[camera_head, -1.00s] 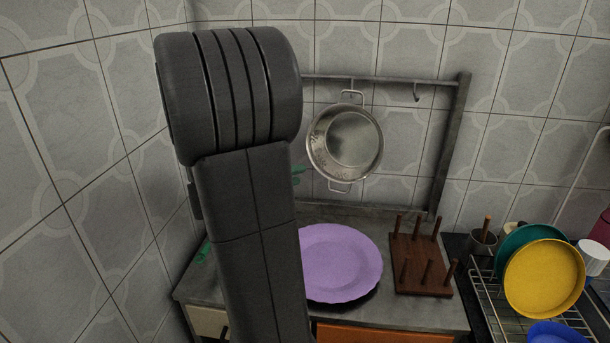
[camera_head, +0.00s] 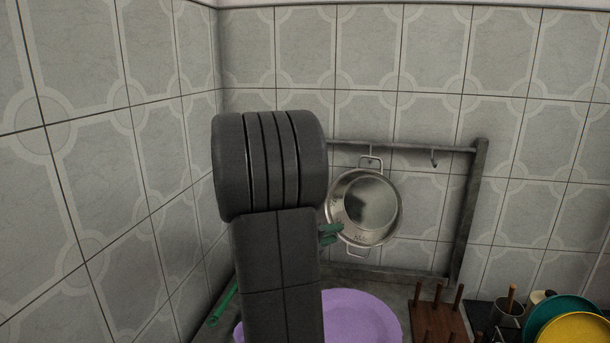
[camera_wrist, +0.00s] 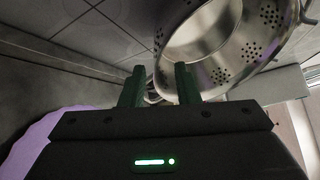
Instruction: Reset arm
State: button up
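My gripper (camera_wrist: 159,72) shows its two green fingers standing apart in the wrist view, with no object clearly held between them. In the head view, part of a green finger (camera_head: 330,235) shows beside the lower left of a steel colander (camera_head: 364,208). The colander hangs by its handle from a wall rail. In the wrist view the colander (camera_wrist: 245,45) is large, just beyond the fingertips; I cannot tell whether they touch. My dark arm hides much of the gripper in the head view.
A purple plate (camera_head: 365,318) lies on the counter below the colander. A wooden peg rack (camera_head: 438,322) stands to its right. A teal plate (camera_head: 562,312) and a yellow plate (camera_head: 575,330) stand at the lower right. A tiled wall (camera_head: 150,170) closes the left side.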

aim_at(357, 227)
jog(key=p+x, duration=0.1)
jog(key=x, duration=0.6)
jog(key=shift+s+a+r, duration=0.1)
jog(key=shift+s+r, duration=0.1)
jog(key=shift+r+p, duration=0.1)
jog(key=shift+p, duration=0.2)
